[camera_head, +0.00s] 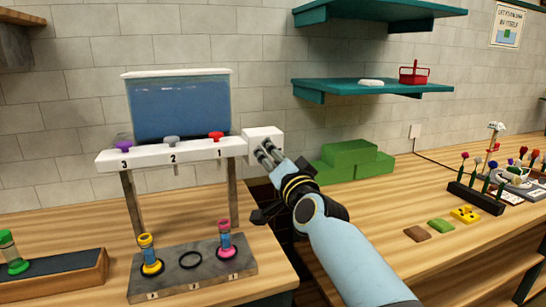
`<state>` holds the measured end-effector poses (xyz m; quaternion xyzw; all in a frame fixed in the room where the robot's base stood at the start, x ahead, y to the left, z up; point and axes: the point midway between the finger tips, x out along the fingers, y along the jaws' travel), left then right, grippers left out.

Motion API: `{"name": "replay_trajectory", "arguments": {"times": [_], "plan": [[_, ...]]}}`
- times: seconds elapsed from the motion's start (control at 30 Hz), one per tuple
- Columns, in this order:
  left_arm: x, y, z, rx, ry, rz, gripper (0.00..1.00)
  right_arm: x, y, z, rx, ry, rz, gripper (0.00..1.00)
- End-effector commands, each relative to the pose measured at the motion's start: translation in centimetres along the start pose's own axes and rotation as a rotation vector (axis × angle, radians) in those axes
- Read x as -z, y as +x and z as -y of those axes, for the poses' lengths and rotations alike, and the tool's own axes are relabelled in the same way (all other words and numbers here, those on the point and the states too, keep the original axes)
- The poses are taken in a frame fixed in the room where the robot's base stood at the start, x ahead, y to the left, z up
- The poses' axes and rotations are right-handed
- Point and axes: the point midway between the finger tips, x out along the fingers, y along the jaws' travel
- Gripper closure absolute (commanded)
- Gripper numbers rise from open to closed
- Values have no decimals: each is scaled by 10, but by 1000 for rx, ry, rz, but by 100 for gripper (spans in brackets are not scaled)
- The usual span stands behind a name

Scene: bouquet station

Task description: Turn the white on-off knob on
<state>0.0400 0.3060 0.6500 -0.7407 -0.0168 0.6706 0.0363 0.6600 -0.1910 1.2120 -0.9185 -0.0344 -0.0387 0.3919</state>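A white box (260,134) sits against the tiled wall, just right of the water tank's shelf. No separate knob can be made out on it; the part near my fingers is covered. My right gripper (266,152) reaches up from the lower right, with its fingertips in front of the box's lower right part. The fingers are close together. Whether they touch or hold anything cannot be told. My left gripper is not in view.
A blue water tank (180,107) stands on a white numbered shelf (122,159) with purple, grey and red taps. Below, a grey stand (194,281) holds yellow and pink tubes. Green blocks (349,155) lie right of my gripper. A dark flower rack (476,198) stands farther right.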

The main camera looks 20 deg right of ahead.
Motion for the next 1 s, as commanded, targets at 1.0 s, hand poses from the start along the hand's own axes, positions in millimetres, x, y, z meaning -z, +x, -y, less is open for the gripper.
{"name": "replay_trajectory", "arguments": {"times": [1.0], "plan": [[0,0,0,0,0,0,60,0,-110,0,-1,1,0,42]]}}
